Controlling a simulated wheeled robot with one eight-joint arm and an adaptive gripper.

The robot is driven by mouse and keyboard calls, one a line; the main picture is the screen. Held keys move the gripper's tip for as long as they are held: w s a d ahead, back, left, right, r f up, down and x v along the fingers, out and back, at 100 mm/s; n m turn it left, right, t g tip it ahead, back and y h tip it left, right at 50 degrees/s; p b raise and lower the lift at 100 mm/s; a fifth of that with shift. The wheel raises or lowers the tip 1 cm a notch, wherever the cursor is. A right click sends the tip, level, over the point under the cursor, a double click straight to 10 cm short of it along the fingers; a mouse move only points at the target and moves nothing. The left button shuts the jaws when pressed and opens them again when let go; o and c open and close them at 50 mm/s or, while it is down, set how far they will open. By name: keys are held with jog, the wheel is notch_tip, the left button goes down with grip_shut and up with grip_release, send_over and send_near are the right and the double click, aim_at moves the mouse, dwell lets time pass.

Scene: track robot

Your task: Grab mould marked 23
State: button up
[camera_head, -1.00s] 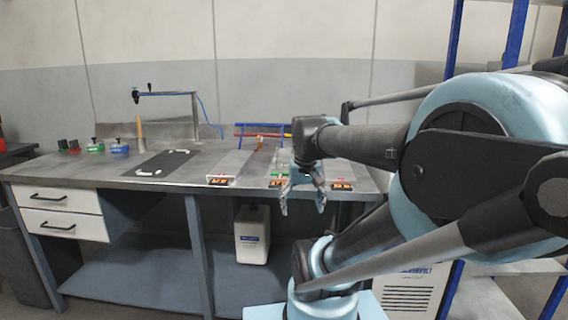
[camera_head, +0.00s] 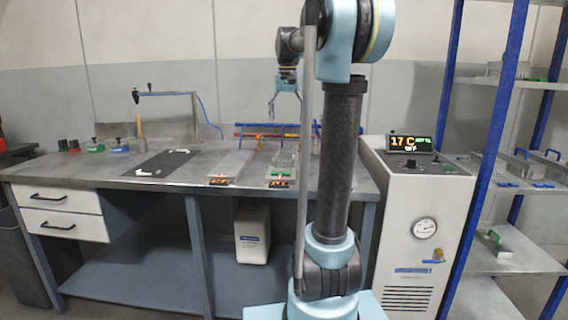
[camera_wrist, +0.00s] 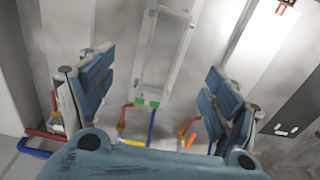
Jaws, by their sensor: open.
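My gripper (camera_head: 284,112) is open and empty, raised above the back of the workbench and pointing down. Its two blue fingers stand apart in the wrist view (camera_wrist: 160,92). A pale metal mould (camera_head: 284,160) with green parts lies on the right side of the bench, below the gripper. In the wrist view this mould (camera_wrist: 148,72) shows as a long frame between and beyond the fingers, not touching them. More moulds with blue or green handles sit on the shelf rack at right, such as a green-handled one (camera_head: 494,238). No number 23 is readable.
The bench (camera_head: 115,182) also holds a heater plate (camera_head: 228,163), a black mat (camera_head: 165,165) and red and blue bars (camera_head: 262,132) at the back. A white machine (camera_head: 415,200) stands beside it, then a blue-post rack (camera_head: 495,110).

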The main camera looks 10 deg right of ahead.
jog(key=w+r, duration=0.2)
jog(key=w, duration=0.2)
send_over(285, 160)
notch_tip(285, 160, down, 12)
jog(key=shift+f, duration=0.1)
jog(key=shift+w+f, duration=0.2)
jog(key=shift+f, duration=2.5)
jog(key=c, duration=1.8)
jog(key=shift+o, duration=0.2)
jog(key=shift+r, duration=0.2)
